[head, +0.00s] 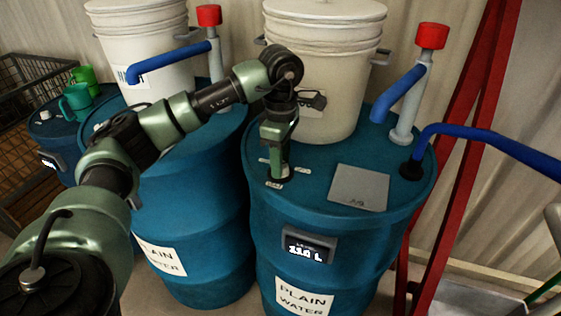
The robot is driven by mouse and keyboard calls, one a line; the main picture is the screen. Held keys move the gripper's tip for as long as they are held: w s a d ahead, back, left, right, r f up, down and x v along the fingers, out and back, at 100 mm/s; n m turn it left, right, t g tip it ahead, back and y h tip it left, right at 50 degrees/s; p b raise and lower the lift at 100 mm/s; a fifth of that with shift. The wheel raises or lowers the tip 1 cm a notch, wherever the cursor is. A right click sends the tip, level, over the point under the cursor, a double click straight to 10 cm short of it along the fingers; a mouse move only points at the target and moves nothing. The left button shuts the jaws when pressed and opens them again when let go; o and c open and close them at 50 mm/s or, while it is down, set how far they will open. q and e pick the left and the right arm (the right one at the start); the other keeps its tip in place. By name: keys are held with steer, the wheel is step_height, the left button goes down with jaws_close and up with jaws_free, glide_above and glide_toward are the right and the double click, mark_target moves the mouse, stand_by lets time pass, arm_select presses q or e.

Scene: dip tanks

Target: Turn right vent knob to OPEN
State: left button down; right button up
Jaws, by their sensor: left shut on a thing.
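The right blue drum (335,228) has a "PLAIN WATER" label and a display that seems to read 110 L. My left gripper (279,174) points down onto the left part of its lid. It is shut on the right vent knob there, which is mostly hidden by the fingers. Small white labels (302,170) lie on the lid around the fingertips. Their words are too small to read, and the knob's pointing direction cannot be told. My right gripper is not in view.
A white bucket (323,75) stands on the right lid close behind my left gripper. A grey plate (359,187) and a red-topped pump (409,100) are to the right. Another drum (192,215) with bucket and pump stands left. A red frame (455,140) rises behind.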

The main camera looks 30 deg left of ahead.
arm_select(q)
steer(key=shift+r, duration=0.15)
steer(key=c, duration=1)
jaws_free()
steer(key=shift+o, duration=0.2)
step_height(320, 180, up, 8)
steer(key=shift+f+b, duration=0.15)
steer(key=shift+b, duration=0.15)
